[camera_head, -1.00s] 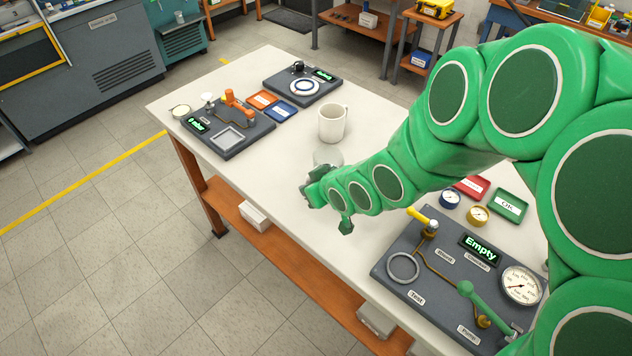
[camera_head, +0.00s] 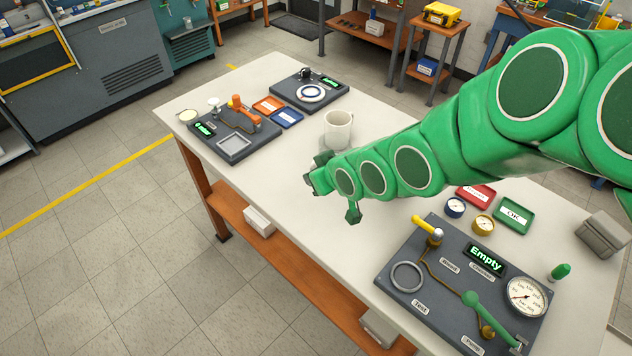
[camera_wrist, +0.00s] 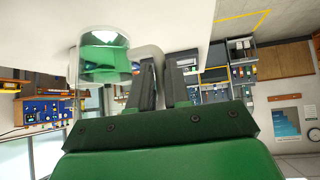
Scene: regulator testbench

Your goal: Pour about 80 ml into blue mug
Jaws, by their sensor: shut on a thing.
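A white or cream mug (camera_head: 338,131) stands upright on the pale table; I see no blue mug. My gripper (camera_head: 319,166) is just in front of the mug in the head view, with its fingers partly hidden by my wrist. In the wrist view my gripper (camera_wrist: 163,75) is shut, and a clear glass vessel (camera_wrist: 103,55) shows beside the fingertips.
The pale table (camera_head: 265,160) is bare left of my gripper. A dark panel with an orange lever (camera_head: 243,110) and a round-ring panel (camera_head: 310,92) stand at the back. A panel reading "Empty" (camera_head: 486,258), small gauges and red and green trays (camera_head: 515,215) are at right.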

